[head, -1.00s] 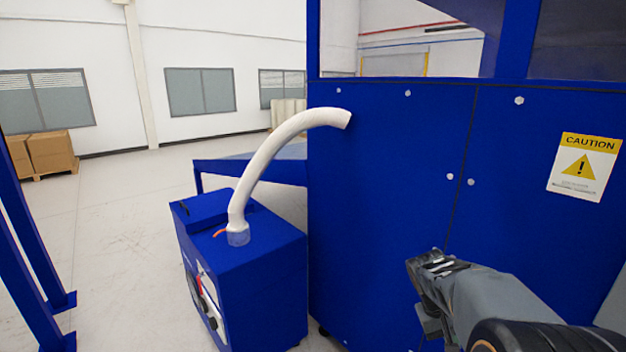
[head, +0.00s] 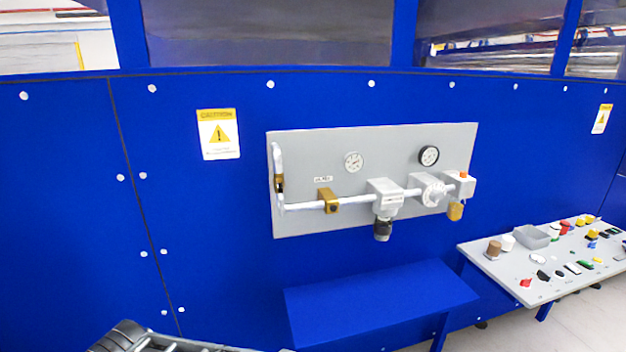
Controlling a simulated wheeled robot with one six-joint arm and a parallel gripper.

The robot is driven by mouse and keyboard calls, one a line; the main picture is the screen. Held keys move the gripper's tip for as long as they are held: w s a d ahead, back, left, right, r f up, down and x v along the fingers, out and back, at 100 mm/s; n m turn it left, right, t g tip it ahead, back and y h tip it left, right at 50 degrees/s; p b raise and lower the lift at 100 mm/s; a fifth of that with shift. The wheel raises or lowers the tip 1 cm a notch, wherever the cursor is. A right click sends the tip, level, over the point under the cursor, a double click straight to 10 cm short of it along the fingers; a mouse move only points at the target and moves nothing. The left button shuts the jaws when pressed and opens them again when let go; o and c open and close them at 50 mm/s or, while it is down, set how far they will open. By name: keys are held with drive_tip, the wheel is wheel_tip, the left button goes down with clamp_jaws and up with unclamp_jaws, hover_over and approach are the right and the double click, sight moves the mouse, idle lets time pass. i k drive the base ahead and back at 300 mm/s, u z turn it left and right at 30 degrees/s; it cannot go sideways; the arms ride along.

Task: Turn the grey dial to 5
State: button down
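A grey panel (head: 330,222) with pipework is fixed to the blue machine wall. Below its light-grey regulator body (head: 384,192) hangs a dark grey knob (head: 382,230). A round light-grey part (head: 431,190) sits on the pipe to its right. I cannot tell which of these is the grey dial, and no number is readable.
A blue bench (head: 375,298) stands below the panel. A control desk (head: 500,268) with several coloured buttons and knobs stands at the right. Two gauges (head: 353,162) (head: 429,156) are on the panel. Caution signs (head: 218,134) (head: 601,119) mark the blue wall.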

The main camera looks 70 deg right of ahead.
sight(436, 197)
drive_tip(key=z, duration=2.9)
drive_tip(key=k, duration=0.5)
drive_tip(key=z, duration=1)
drive_tip(key=i, duration=1)
drive_tip(key=u, duration=1.75)
